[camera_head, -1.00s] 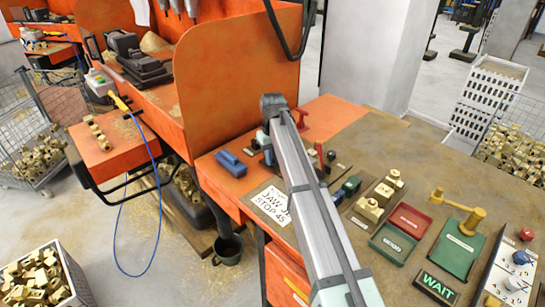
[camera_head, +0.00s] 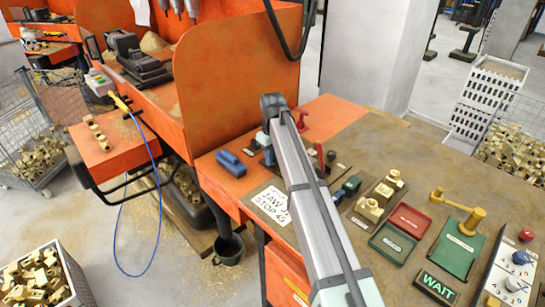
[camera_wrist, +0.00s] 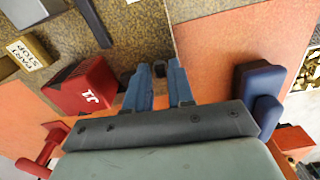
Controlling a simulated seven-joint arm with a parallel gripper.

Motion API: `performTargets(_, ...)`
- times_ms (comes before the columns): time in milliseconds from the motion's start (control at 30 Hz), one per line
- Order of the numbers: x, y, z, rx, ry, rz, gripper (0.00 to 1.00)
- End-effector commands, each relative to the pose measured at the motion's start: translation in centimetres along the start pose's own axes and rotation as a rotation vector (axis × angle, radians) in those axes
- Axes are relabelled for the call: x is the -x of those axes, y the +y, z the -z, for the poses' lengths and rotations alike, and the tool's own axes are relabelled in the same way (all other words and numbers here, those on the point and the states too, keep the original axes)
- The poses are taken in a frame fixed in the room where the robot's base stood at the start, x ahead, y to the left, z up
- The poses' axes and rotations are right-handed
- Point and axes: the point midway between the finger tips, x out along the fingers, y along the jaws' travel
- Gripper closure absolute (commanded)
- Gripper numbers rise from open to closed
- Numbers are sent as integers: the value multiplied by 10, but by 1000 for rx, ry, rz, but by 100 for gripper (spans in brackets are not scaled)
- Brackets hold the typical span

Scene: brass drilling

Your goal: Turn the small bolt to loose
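My gripper (camera_wrist: 159,80) points down over the orange bench top in the wrist view. Its two blue-grey fingers are apart, with a gap showing orange between them. A small dark piece (camera_wrist: 160,68) shows between the fingertips; I cannot tell whether it is the small bolt or whether the fingers touch it. A red block with white lettering (camera_wrist: 88,88) stands just left of the fingers, and a blue block (camera_wrist: 258,95) stands to the right. In the head view my arm hides much of this spot. No position marked loose can be made out.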

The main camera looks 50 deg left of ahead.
Motion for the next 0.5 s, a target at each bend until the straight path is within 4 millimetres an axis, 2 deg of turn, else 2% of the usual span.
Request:
performTargets(33, 0, 0, 0, 0, 0, 0, 72)
performTargets(200, 0, 0, 0, -1, 0, 0, 56)
performTargets(500, 0, 1, 0, -2, -1, -2, 56)
